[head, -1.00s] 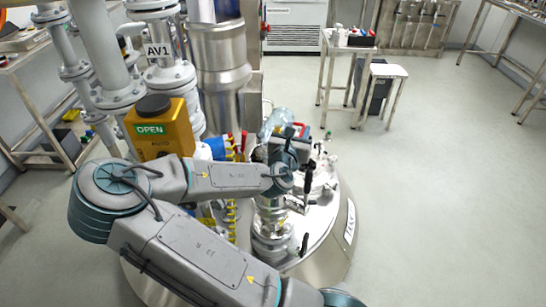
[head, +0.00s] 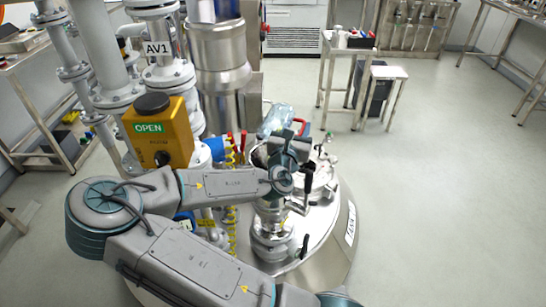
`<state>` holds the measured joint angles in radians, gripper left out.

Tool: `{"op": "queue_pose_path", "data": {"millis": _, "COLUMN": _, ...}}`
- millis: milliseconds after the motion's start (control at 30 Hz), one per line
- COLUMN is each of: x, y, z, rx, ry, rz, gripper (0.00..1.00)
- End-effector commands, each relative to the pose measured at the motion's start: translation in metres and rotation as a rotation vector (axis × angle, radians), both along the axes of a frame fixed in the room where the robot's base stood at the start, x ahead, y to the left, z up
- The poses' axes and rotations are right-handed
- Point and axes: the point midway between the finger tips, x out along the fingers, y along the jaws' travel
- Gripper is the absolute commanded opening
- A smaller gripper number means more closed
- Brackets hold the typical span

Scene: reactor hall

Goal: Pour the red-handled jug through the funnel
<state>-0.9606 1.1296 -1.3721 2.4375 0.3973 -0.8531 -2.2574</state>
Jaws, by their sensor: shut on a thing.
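A clear, bluish jug (head: 274,121) shows above the vessel lid, just beyond my wrist, and looks tilted. A red part (head: 301,127), which looks like its handle, shows at the right of my gripper. My gripper (head: 292,142) is shut on the jug, but my wrist hides most of the fingers and the grip. I cannot make out the funnel; the area below the jug is largely behind my wrist. What is inside the jug is too small to tell.
The round steel vessel lid (head: 318,215) carries several valves and fittings. A yellow box marked OPEN (head: 160,130) and the pipes marked AV1 (head: 160,70) stand close at left. A small table (head: 349,45) and a white stool (head: 388,72) stand behind. The floor at right is clear.

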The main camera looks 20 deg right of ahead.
Motion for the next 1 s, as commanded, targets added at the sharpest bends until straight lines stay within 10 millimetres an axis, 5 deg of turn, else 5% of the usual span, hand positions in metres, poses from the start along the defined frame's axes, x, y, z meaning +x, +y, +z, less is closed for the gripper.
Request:
{"op": "queue_pose_path", "data": {"millis": 867, "x": -0.004, "y": 0.002, "z": 0.007, "rx": -0.143, "ry": -0.166, "rz": 0.002, "gripper": 0.08}}
{"op": "queue_pose_path", "data": {"millis": 1000, "x": -0.008, "y": 0.005, "z": 0.023, "rx": -0.202, "ry": -0.238, "rz": 0.003, "gripper": 0.08}}
